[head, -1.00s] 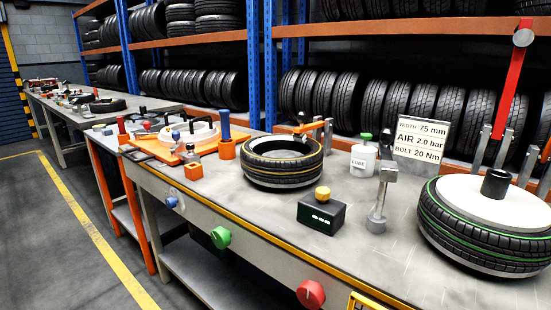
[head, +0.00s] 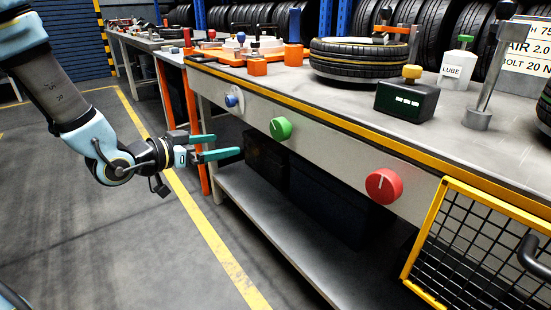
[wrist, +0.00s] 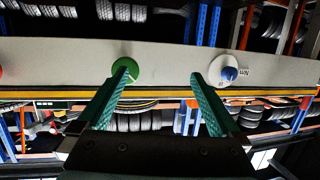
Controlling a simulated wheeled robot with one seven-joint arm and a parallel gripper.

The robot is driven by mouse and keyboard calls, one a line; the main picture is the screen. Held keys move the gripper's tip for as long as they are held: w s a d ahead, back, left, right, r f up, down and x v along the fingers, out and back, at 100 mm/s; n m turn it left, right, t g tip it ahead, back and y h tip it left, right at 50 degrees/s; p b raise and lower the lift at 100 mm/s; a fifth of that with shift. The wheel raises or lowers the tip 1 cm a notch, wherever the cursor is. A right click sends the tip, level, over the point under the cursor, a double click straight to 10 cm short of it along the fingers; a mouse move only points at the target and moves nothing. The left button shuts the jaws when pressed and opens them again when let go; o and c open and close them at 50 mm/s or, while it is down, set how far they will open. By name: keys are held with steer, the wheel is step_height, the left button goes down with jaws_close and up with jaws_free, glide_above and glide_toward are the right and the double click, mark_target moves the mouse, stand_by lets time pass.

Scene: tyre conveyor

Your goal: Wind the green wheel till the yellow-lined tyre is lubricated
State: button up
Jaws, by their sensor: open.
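The green wheel (head: 281,129) is a round knob on the front face of the workbench, between a blue knob and a red knob. It also shows in the wrist view (wrist: 125,70), just beyond the tip of one finger. The yellow-lined tyre (head: 358,64) lies flat on the bench top above and to the right of the green wheel. My gripper (head: 226,147) has teal fingers, is open and empty, and is in front of the bench to the left of the green wheel, apart from it. In the wrist view my gripper (wrist: 163,80) points at the bench face between the green and blue knobs.
A red knob (head: 384,186) is to the right and a blue knob (head: 232,100) to the left on the bench face. A black box with a yellow button (head: 412,73) and a lube bottle (head: 456,68) stand on top. A yellow mesh guard (head: 480,245) is at lower right. The left floor is clear.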

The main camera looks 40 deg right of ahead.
mark_target(276, 132)
steer(key=s+d+g+h, duration=0.1)
steer(key=d, duration=0.3)
steer(key=s+d+m+g+h+b, duration=0.1)
steer(key=s+d, duration=0.1)
steer(key=d, duration=0.3)
steer(key=s+d+r+h, duration=0.1)
steer(key=s+d, duration=0.1)
steer(key=d, duration=0.2)
steer(key=shift+s+d+r+m+g, duration=0.1)
steer(key=shift+s+d+m+g, duration=0.1)
steer(key=shift+m+g, duration=0.2)
steer(key=c, duration=1.3)
